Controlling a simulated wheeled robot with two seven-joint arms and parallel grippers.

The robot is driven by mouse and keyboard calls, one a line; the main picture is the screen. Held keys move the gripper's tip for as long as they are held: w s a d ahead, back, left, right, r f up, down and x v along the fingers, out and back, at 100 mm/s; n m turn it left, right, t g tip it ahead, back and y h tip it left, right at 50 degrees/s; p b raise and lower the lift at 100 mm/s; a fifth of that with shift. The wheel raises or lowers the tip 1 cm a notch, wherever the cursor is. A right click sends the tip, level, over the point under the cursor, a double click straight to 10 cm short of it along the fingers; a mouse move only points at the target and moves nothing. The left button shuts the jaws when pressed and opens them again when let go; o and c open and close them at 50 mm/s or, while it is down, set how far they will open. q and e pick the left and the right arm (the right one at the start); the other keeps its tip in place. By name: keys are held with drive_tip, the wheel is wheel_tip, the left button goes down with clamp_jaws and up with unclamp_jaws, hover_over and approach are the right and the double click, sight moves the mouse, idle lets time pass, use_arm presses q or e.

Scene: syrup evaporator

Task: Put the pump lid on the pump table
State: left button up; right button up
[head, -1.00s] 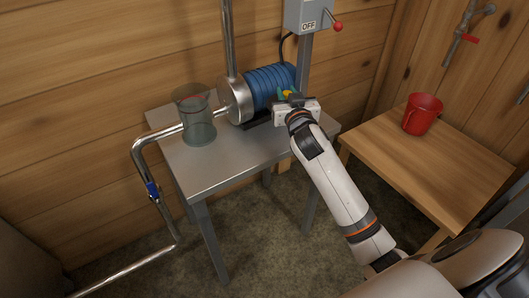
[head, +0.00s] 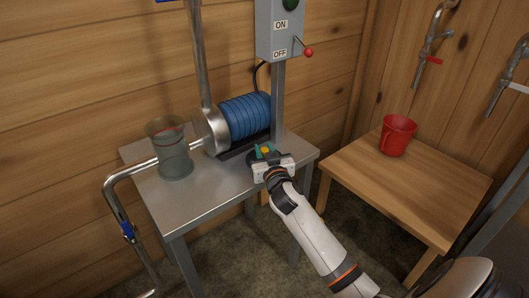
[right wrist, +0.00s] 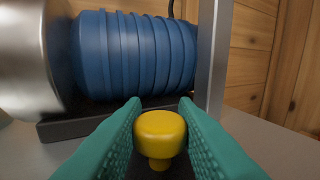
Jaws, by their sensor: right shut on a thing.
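The pump lid shows as a yellow knob (right wrist: 160,128) on a dark base, mostly hidden by my fingers. In the head view the lid (head: 256,153) is a dark disc at the right end of the pump table (head: 200,196), a grey metal table. My right gripper (head: 266,151) is shut on the knob, with a green finger on each side of it in the right wrist view. The lid is at or just above the tabletop, in front of the blue motor; I cannot tell whether it touches. My left gripper is not in view.
The blue pump motor (head: 245,117) with its silver housing stands behind the lid. A clear pot (head: 174,158) stands at the table's left. A switch box post (head: 278,100) rises behind. The front tabletop is clear.

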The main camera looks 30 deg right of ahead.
drive_tip(key=shift+f, duration=0.1)
drive_tip(key=o, duration=0.6)
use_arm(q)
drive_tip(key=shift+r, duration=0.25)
use_arm(e)
drive_tip(key=o, duration=0.4)
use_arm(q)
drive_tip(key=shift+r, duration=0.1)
use_arm(e)
drive_tip(key=shift+o, duration=0.2)
